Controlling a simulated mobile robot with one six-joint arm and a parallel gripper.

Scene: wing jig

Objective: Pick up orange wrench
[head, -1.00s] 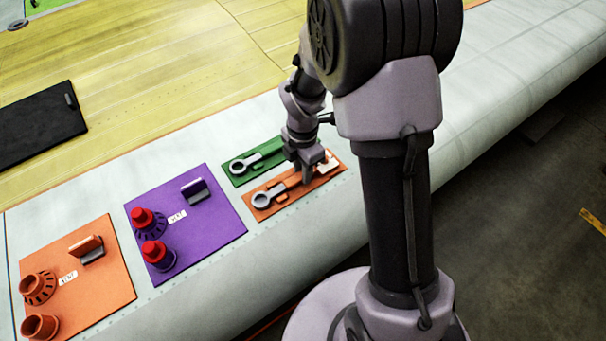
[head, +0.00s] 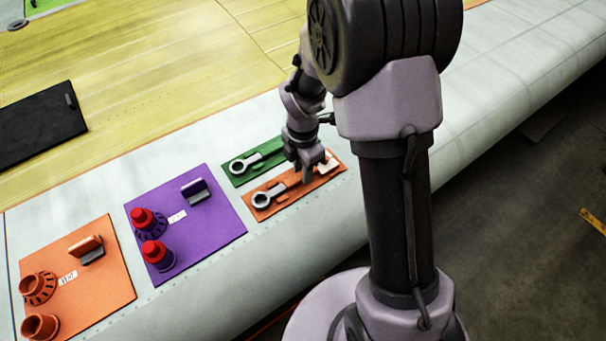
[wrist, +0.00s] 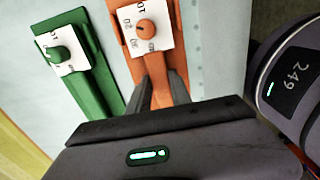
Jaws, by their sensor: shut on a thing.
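The orange wrench lies along the orange board (head: 252,211); its grey ring end (head: 266,200) shows at the left in the head view. My gripper (head: 308,176) is down over the middle of this board, shut on the orange wrench's handle. In the wrist view the orange handle (wrist: 163,94) runs between my fingers, and the gripper body hides the ring end. I cannot tell whether the wrench is clear of the board.
A green board (head: 236,180) with another grey-ended wrench lies just behind, close to my gripper. A purple board (head: 222,226) with red-topped parts and an orange board (head: 104,300) with orange parts lie to the left. A black panel (head: 40,125) lies farther back.

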